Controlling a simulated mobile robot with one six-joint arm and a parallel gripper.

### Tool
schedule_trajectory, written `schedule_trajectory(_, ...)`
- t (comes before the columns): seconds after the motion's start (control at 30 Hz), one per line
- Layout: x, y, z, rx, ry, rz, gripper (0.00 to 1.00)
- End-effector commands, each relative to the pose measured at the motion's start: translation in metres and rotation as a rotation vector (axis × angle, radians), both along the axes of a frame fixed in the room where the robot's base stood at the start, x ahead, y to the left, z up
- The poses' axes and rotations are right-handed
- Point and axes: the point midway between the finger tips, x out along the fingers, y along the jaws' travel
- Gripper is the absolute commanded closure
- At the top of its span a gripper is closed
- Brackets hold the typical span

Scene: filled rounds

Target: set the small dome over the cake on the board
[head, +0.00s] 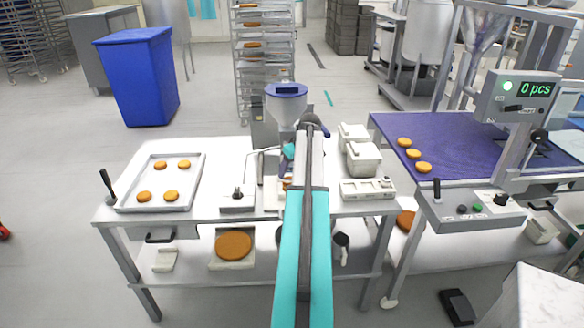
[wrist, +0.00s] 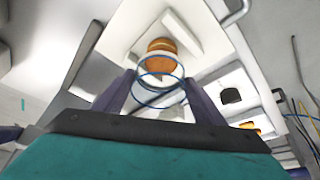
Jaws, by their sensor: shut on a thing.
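My gripper (wrist: 160,92) shows in the wrist view with a finger on each side of a clear, blue-rimmed dome (wrist: 158,75), and it is shut on it. The cake (wrist: 162,45), an orange-brown stack, sits on the pale board (wrist: 122,38) just beyond the dome. The dome's upper edge overlaps the cake's lower part in this view; I cannot tell how high the dome is above the board. In the head view my arm hides the dome and most of the board area.
A tray (head: 200,172) with several orange rounds lies on the table's left. A hopper (head: 286,92) stands behind my arm. White tubs (head: 362,160) and a white panel (head: 368,189) are right of it. A conveyor with a purple belt (head: 455,150) stands further right.

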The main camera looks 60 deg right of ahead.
Motion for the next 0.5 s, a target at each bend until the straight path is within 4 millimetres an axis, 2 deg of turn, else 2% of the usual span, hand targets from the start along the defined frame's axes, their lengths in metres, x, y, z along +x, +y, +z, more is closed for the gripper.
schedule_trajectory(0.5, 0.000, 0.000, -0.032, 0.000, -0.001, 0.000, 0.58)
